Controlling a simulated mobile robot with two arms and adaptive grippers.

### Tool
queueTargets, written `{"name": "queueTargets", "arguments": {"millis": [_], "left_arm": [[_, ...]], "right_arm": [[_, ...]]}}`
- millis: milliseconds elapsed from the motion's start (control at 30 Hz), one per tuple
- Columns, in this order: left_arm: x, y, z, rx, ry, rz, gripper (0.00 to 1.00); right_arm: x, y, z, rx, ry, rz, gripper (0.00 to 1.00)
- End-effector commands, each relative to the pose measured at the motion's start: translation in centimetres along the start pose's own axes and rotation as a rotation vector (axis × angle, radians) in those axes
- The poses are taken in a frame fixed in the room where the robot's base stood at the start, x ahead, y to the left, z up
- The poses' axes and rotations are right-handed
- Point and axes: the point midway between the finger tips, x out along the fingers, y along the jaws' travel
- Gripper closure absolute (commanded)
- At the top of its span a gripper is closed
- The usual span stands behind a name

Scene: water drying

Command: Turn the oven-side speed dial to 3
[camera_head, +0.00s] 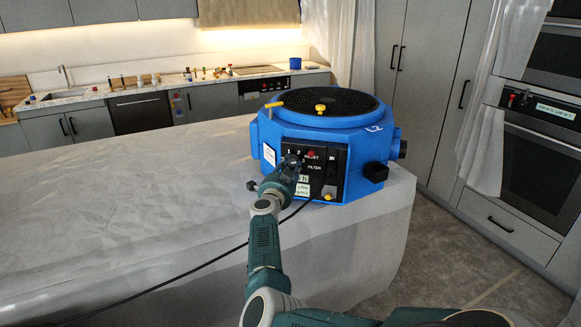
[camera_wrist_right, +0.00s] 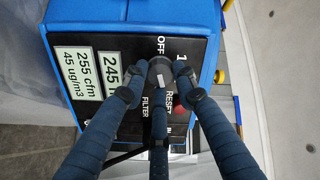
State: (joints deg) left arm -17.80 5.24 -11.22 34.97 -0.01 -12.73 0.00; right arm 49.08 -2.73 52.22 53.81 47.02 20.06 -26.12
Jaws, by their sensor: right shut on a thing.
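A blue drum-shaped machine (camera_head: 345,188) with a black top grille stands on the covered island. Its black control panel (camera_head: 327,170) faces me, with numbers, a red button and pale display labels. My right gripper (camera_head: 292,163) reaches the left part of this panel. In the right wrist view its three dark fingers (camera_wrist_right: 158,82) are closed around a round dark dial (camera_wrist_right: 160,68). "OFF" and "1" are printed beside the dial; fingers hide the other marks and the dial's pointer, so its setting cannot be read. My left gripper is not in view.
The island (camera_head: 130,190) is draped in pale sheeting and is clear to the left. A black cable (camera_head: 190,262) runs from the machine across it. Ovens (camera_head: 540,150) stand at the right. A counter (camera_head: 165,88) with small items runs along the back.

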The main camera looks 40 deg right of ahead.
Motion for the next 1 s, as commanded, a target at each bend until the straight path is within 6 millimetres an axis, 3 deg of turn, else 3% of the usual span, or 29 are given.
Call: {"name": "queueTargets", "arguments": {"millis": [267,600,633,700,1000], "left_arm": [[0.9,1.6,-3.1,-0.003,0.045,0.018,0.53],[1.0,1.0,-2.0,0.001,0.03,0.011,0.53],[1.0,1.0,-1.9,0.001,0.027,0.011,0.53],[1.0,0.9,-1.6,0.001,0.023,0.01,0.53],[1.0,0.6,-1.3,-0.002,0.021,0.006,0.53]], "right_arm": [[0.1,0.0,-0.1,0.262,0.004,-0.003,0.99],[0.1,-0.1,-0.2,0.304,0.004,-0.002,0.99],[0.1,-0.1,-0.2,0.304,0.004,-0.002,0.69],[0.1,-0.1,-0.2,0.303,0.004,-0.002,0.55],[0.1,-0.1,-0.2,0.302,0.003,-0.001,0.53]]}}
